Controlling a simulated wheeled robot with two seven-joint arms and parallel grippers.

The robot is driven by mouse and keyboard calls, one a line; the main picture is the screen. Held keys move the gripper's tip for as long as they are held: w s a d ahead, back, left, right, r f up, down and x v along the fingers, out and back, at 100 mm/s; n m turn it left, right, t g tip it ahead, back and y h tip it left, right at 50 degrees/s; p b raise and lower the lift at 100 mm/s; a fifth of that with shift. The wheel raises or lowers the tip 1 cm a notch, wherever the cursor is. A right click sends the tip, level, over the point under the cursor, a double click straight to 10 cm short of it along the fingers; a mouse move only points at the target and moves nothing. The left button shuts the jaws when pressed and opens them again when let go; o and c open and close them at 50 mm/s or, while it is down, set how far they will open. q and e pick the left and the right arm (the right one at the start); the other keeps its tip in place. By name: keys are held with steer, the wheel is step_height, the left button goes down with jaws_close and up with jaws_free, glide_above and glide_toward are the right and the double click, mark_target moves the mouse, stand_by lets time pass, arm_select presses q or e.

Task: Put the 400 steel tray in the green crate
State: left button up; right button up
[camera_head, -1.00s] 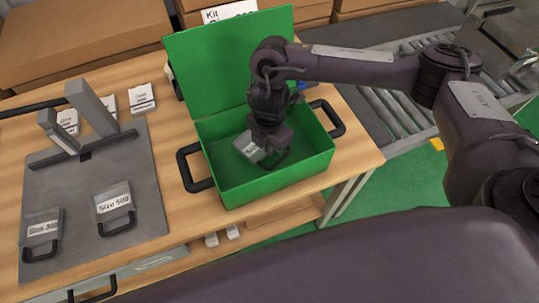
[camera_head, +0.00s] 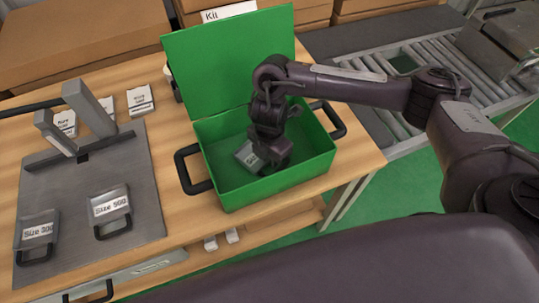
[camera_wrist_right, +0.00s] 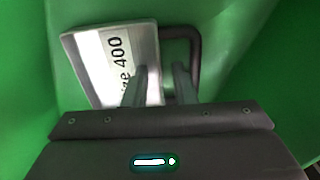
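The steel tray labelled "Size 400" (camera_wrist_right: 95,62) lies inside the green crate (camera_wrist_right: 235,50), its black handle (camera_wrist_right: 198,45) to the right in the right wrist view. In the head view the tray (camera_head: 246,156) shows low in the open crate (camera_head: 275,188), partly hidden by my right gripper (camera_head: 272,165). In the right wrist view my right gripper (camera_wrist_right: 160,80) has its fingers apart, one over the tray's label side and one by the handle's opening. I see no clear grip. My left gripper is not in view.
The crate's lid (camera_head: 232,62) stands open at the back. Black crate handles (camera_head: 190,170) stick out at both sides. Two more trays, "Size 300" (camera_head: 38,232) and "Size 500" (camera_head: 110,208), lie on a grey plate (camera_head: 85,180) at left. A roller conveyor (camera_head: 440,65) is at right.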

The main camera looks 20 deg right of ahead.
step_height(320, 180, up, 12)
steer(key=p, duration=0.3)
steer(key=shift+r, duration=0.2)
steer(key=shift+s+f, duration=0.1)
stand_by(0.6)
